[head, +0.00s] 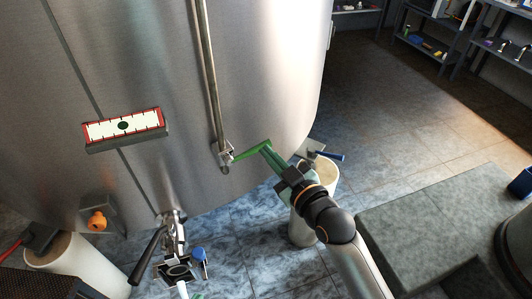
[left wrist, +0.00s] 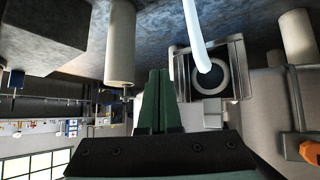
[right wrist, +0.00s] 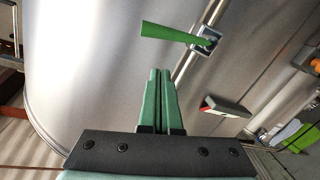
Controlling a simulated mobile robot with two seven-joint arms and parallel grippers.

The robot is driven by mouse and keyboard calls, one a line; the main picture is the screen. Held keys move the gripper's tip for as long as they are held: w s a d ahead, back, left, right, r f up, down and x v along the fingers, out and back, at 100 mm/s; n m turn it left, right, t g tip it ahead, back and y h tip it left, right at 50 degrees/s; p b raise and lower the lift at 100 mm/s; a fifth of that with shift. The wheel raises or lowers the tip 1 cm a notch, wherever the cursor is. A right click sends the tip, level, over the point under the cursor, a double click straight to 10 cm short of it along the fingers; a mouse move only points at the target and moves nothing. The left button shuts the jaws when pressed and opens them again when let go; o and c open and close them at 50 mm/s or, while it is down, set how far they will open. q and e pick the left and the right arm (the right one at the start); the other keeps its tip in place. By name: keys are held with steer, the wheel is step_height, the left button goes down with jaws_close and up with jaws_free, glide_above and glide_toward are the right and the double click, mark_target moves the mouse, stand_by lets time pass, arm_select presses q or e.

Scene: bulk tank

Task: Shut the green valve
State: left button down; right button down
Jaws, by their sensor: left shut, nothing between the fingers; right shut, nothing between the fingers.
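The green valve (head: 249,152) has a long green lever at the foot of a vertical pipe on the steel tank. Its lever points right and slightly up in the head view. The lever also shows in the right wrist view (right wrist: 166,33), running left from its metal body. My right gripper (head: 267,152) is shut and empty, with its fingertips by the lever's free end. In the right wrist view its fingertips (right wrist: 158,71) appear below the lever; I cannot tell whether they touch. My left gripper (left wrist: 159,72) is shut and empty, near a square metal outlet with a round opening (left wrist: 210,78).
A red-framed gauge (head: 124,127) and an orange knob (head: 97,220) are on the tank. A black lever (head: 147,257) and a blue handle (head: 199,255) are low at the front. White cylinders (head: 67,260) stand on the floor. A grey block (head: 440,230) lies right; open floor lies beyond.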

mark_target(259, 147)
steer(key=w+f, duration=0.3)
steer(key=shift+w+a+b, duration=0.15)
steer(key=shift+a+b, duration=0.15)
steer(key=shift+a, duration=0.05)
steer(key=shift+d+f+m, duration=0.1)
steer(key=shift+f+m, duration=0.1)
steer(key=shift+m, duration=0.2)
steer(key=shift+w+d+f+m, duration=0.15)
steer(key=shift+f+m, duration=0.5)
steer(key=shift+m, duration=0.25)
steer(key=shift+r+p, duration=0.1)
steer(key=shift+p, duration=0.2)
